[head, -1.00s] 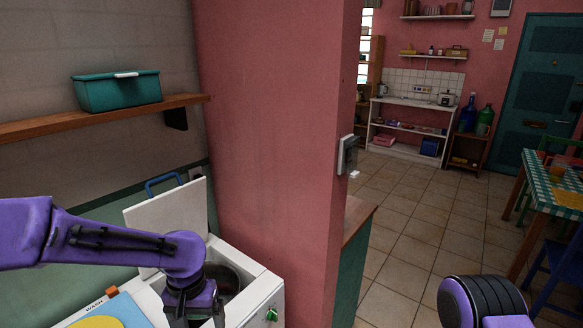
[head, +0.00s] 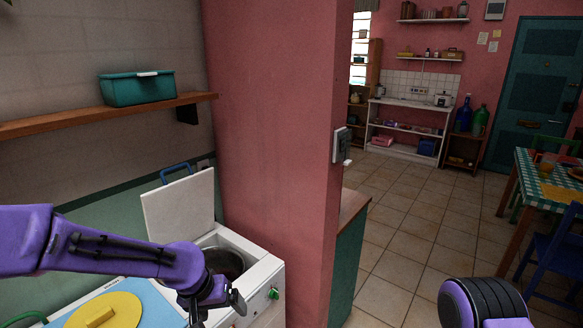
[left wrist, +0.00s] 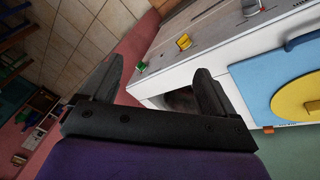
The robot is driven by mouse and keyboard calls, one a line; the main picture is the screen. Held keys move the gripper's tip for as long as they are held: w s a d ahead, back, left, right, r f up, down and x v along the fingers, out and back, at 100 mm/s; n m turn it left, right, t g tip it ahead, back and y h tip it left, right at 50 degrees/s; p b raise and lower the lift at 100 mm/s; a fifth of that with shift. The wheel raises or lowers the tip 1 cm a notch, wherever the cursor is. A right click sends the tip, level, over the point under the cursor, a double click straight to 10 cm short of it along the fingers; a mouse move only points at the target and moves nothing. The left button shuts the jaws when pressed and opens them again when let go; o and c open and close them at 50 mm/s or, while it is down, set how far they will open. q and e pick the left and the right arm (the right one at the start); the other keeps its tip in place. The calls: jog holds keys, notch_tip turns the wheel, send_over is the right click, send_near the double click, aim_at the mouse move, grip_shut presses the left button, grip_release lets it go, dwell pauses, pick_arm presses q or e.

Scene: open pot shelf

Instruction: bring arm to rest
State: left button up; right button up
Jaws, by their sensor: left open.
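My left gripper (head: 212,306) is open and hangs low at the front of the white washing machine (head: 262,278), at the bottom edge of the head view. In the left wrist view its two dark fingers (left wrist: 158,85) are spread with nothing between them. Part of the white machine front (left wrist: 210,62) shows beyond them. The machine's white lid (head: 178,212) with a blue handle stands open behind a round tub (head: 226,262). My left forearm crosses from the left. Only a purple and black part of my right arm shows; its gripper is out of view.
A yellow disc (head: 103,312) lies on the machine's blue cover. A teal box (head: 137,88) sits on a wooden shelf (head: 100,115) above. A pink wall end (head: 270,130) stands right of the machine. Tiled floor (head: 400,235) is open beyond, with a checkered table (head: 545,178) at right.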

pick_arm(q)
jog(key=s+a+f+n+t+y+b, duration=0.1)
jog(key=s+a+f+n+t, duration=0.2)
jog(key=f, duration=0.6)
jog(key=s+a+f+n+t+y+b, duration=0.1)
jog(key=s+a+f+n+b, duration=0.2)
jog(key=f, duration=0.6)
jog(key=s+a+f+g+y, duration=0.1)
jog(key=s+f, duration=0.3)
jog(key=s, duration=0.4)
jog(key=s+a+f+g+y, duration=0.1)
jog(key=s+a+f, duration=0.3)
jog(key=s, duration=0.4)
jog(key=s+a+f+g+y, duration=0.1)
jog(key=s+a+f, duration=0.2)
jog(key=s, duration=0.5)
jog(key=shift+s+a+f+g+y+b, duration=0.25)
jog(key=shift+f+g+y+b, duration=0.2)
jog(key=shift+f, duration=0.15)
